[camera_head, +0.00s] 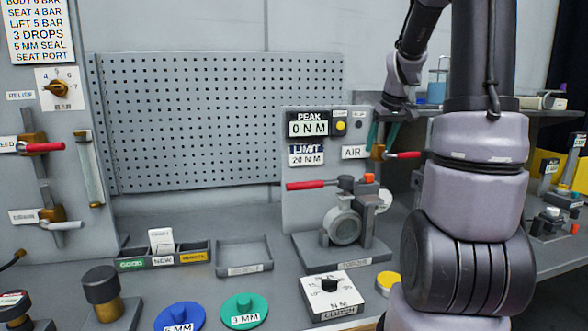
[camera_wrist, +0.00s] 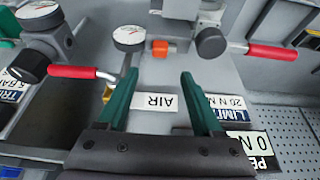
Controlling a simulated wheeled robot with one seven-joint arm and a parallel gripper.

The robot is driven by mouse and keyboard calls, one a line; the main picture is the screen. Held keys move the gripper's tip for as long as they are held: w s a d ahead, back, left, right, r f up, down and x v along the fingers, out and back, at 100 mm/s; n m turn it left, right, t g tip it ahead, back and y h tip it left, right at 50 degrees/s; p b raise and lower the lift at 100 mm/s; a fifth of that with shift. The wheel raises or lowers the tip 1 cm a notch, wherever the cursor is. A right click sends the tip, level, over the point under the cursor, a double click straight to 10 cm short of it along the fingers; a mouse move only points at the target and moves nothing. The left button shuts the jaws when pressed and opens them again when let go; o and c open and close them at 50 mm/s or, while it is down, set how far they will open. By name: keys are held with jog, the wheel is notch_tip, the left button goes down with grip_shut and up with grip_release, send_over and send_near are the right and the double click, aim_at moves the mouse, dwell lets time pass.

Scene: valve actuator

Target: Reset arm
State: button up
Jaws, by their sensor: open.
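My gripper (camera_head: 384,138) is raised in front of the right side of the grey instrument panel (camera_head: 296,185), near the AIR label (camera_head: 354,152) and a red-handled air lever (camera_head: 403,155). In the wrist view my gripper (camera_wrist: 158,75) shows two green fingers spread apart with nothing between them. The AIR label also shows there, upside down, behind the gap. The valve actuator (camera_head: 345,222) with its red handle (camera_head: 306,185) stands on a base below the panel. Whether a finger touches the panel or lever cannot be told.
A pegboard (camera_head: 215,120) is at the back. The bench holds a three-part tray (camera_head: 165,257), an empty tray (camera_head: 244,256), a blue disc (camera_head: 180,317), a green disc (camera_head: 244,310) and a clutch dial box (camera_head: 335,295). More fittings stand at the right (camera_head: 553,222).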

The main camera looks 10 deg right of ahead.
jog(key=s+a+r+m+t+y, duration=0.1)
jog(key=s+a+r, duration=0.3)
jog(key=s+a, duration=0.5)
jog(key=s+a+r+m+t, duration=0.1)
jog(key=s+a+r+m, duration=0.2)
jog(key=s+a, duration=0.6)
jog(key=s+r, duration=0.1)
jog(key=s, duration=0.3)
jog(key=shift+s+a+r+m+t+y, duration=0.2)
jog(key=shift+s+a+m+t+y, duration=0.1)
jog(key=shift+y, duration=0.1)
